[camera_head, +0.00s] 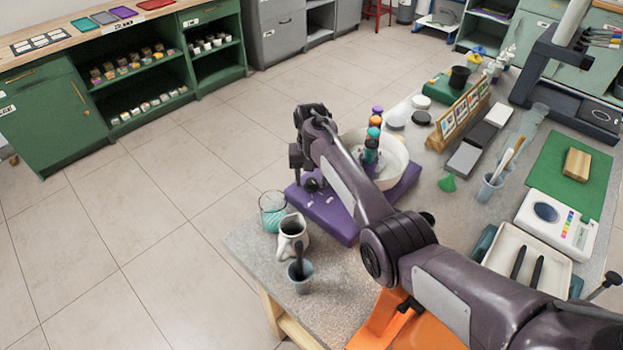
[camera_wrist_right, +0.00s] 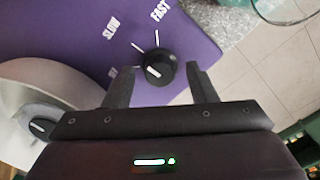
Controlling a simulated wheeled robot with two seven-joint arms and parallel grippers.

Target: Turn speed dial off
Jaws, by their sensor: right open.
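The black speed dial (camera_wrist_right: 159,68) sits on the purple machine base (camera_wrist_right: 185,30) in the right wrist view. SLOW and FAST are printed above it with white tick marks, and a third label at its left is partly hidden. The dial carries a white pointer mark. My right gripper (camera_wrist_right: 160,75) is open, with one finger on each side of the dial and visible gaps; I cannot tell contact. In the head view the dial (camera_head: 312,185) is just below my right gripper (camera_head: 296,160), on the purple base (camera_head: 330,215). My left gripper is not in view.
A glass with teal contents (camera_head: 272,208), a pitcher (camera_head: 291,232) and a small cup (camera_head: 301,278) stand near the table's front corner. Floor lies open to the left.

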